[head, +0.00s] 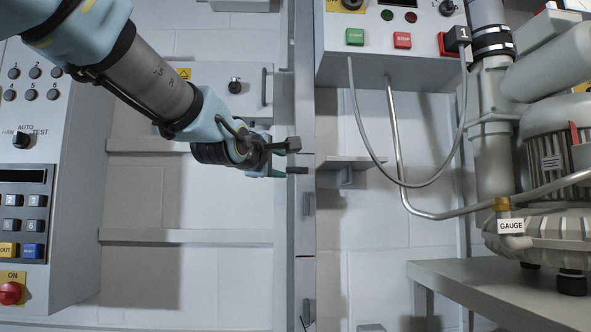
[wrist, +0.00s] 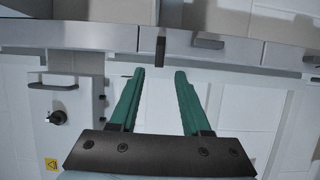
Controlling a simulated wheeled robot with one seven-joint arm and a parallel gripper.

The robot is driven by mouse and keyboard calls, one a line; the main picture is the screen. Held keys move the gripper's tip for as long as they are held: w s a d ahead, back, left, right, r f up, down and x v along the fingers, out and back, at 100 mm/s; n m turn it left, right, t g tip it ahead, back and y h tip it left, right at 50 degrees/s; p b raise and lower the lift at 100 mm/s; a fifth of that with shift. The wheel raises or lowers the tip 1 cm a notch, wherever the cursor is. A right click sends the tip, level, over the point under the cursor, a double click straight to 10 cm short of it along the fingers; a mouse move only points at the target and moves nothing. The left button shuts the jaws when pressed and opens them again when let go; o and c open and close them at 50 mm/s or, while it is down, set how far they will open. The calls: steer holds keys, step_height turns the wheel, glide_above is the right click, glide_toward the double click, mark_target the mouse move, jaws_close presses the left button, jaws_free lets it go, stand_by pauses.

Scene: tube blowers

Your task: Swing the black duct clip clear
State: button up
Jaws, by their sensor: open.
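My gripper (head: 284,159) is open and empty beside a tall grey vertical duct (head: 305,250), its fingers pointing at it. In the wrist view, the green fingertips (wrist: 160,72) are apart. A black clip (wrist: 160,52) on the duct lies straight ahead, in line with the gap and just beyond the tips. The clip sits crosswise to the duct and sticks out from its edge toward me. In the head view, a dark bar that seems to be this clip (head: 298,170) shows by the lower fingertip; contact cannot be told.
Other dark clips (head: 307,204) lie along the duct. A grey shelf (head: 345,162) stands right of it. A control box (head: 390,45) with a hanging grey cable and a blower (head: 550,150) are further right. A keypad panel (head: 45,150) is at left.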

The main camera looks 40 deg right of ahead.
mark_target(293, 170)
steer(key=p+x, duration=0.4)
steer(key=x, duration=0.3)
steer(key=shift+w+a+r, duration=0.1)
steer(key=shift+r, duration=0.1)
steer(key=shift+p+x, duration=0.65)
steer(key=shift+x, duration=0.35)
steer(key=shift+f, duration=0.15)
jaws_close()
